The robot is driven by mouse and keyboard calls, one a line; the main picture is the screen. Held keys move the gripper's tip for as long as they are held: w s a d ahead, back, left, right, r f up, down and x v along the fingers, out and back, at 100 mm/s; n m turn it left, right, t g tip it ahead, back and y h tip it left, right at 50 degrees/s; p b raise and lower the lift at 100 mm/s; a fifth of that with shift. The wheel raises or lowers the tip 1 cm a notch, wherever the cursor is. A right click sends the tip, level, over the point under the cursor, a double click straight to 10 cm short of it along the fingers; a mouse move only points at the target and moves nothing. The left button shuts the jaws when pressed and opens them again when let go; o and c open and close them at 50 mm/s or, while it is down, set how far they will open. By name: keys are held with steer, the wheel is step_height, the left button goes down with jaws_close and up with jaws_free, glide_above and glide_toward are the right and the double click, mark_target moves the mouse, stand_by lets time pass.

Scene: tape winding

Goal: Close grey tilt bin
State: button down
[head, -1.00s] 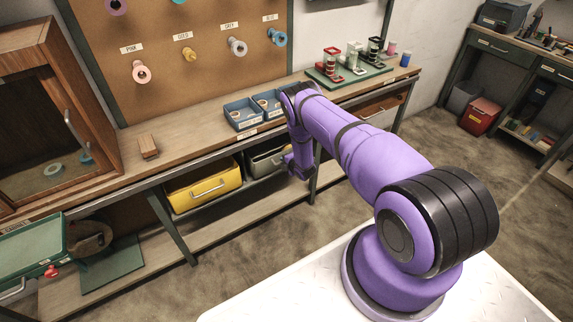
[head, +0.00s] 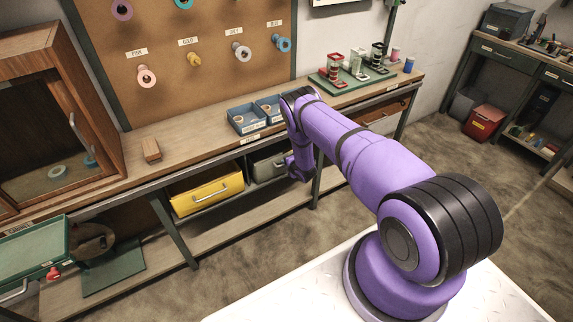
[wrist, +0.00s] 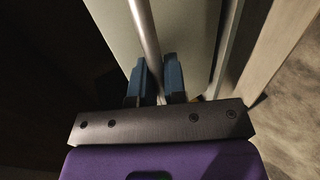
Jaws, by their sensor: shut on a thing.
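The grey tilt bin (head: 268,167) hangs under the workbench, right of the yellow bin, and its right part is hidden by my arm. My gripper (head: 297,172) is at the bin's front in the head view. In the wrist view, the blue fingers of my gripper (wrist: 158,80) are shut on the bin's bar handle (wrist: 144,36), which runs between them. The bin's pale grey front (wrist: 186,38) lies just behind the handle. How far the bin is tilted is hard to tell.
The yellow bin (head: 207,193) is left of the grey one. Blue trays (head: 245,118) and a small wooden block (head: 151,150) sit on the bench (head: 195,147). A lower shelf (head: 235,215) runs beneath the bins. The floor in front is clear.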

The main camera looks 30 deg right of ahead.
steer(key=c, duration=1.5)
jaws_free()
steer(key=shift+w, duration=0.1)
steer(key=shift+o, duration=0.2)
steer(key=shift+r, duration=0.1)
steer(key=v, duration=1)
steer(key=shift+s+r, duration=0.15)
steer(key=shift+s, duration=0.25)
